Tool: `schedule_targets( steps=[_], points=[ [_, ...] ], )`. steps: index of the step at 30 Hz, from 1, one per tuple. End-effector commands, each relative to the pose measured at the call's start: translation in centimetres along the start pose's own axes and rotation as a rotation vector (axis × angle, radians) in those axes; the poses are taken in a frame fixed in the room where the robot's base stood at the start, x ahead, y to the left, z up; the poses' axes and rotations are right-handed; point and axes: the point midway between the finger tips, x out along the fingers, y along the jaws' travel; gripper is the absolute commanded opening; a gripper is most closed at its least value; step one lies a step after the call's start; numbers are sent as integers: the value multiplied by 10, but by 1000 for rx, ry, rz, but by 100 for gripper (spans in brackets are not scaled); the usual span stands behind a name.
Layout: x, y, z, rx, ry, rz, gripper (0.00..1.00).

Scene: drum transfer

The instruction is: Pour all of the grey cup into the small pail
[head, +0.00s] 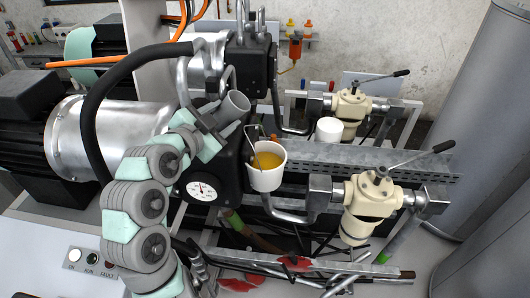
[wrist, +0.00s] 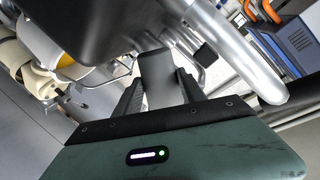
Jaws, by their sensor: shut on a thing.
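My gripper (head: 207,122) is shut on the grey cup (head: 233,108), left of and above the small pail. The cup is tilted, with its round mouth toward the upper right; its contents cannot be made out. In the wrist view, a grey surface of the cup (wrist: 158,80) shows between the two dark fingers. The small pail (head: 266,180) is white, with a thin wire handle, and holds orange-yellow liquid. It stands upright in front of the dark machine block. No stream shows between cup and pail.
A pressure gauge (head: 202,190) is left of the pail. Cream valves with levers (head: 372,195) stand to the right, and a white cylinder (head: 329,130) stands behind. A perforated grey rail (head: 400,163) runs behind the front valve. Pipes and rods lie below.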

Motion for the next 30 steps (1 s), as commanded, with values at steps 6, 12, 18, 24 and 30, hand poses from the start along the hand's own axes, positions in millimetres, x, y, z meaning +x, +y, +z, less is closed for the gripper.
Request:
schedule_targets(
  steps=[6,12,18,24,30],
  points=[
    [-1,-2,-4,26,-8,-1,10],
    [-1,-2,-5,51,-19,-1,10],
    [-2,-3,-7,76,-29,-2,10],
    [-2,-3,-9,101,-39,-1,10],
    [-1,-3,-10,126,-49,-1,10]
  ],
)
